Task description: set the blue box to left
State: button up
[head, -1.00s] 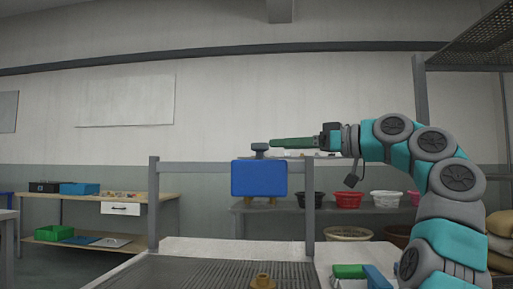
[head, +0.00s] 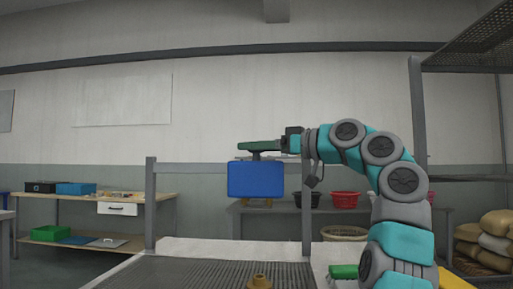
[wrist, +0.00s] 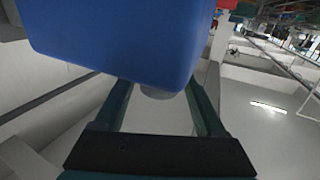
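The blue box (head: 256,180) is at the rail of the frame in the middle of the head view, with a grey knob (head: 257,156) on its top. It looks upright. In the wrist view the blue box (wrist: 125,35) fills the upper left, and its knob (wrist: 157,92) shows between the finger tips. My gripper (head: 258,146) is at the knob's height, its green fingers reaching left over the box. In the wrist view my gripper (wrist: 158,95) is open, with gaps on both sides of the knob.
A grey post (head: 307,205) stands just right of the box and another post (head: 151,205) to the left. A ribbed grey surface (head: 215,273) lies below, with a brass-coloured piece (head: 260,282) at its front. A wooden bench (head: 130,199) is at the far left.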

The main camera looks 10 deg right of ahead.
grip_shut()
dwell(0.3)
dwell(0.4)
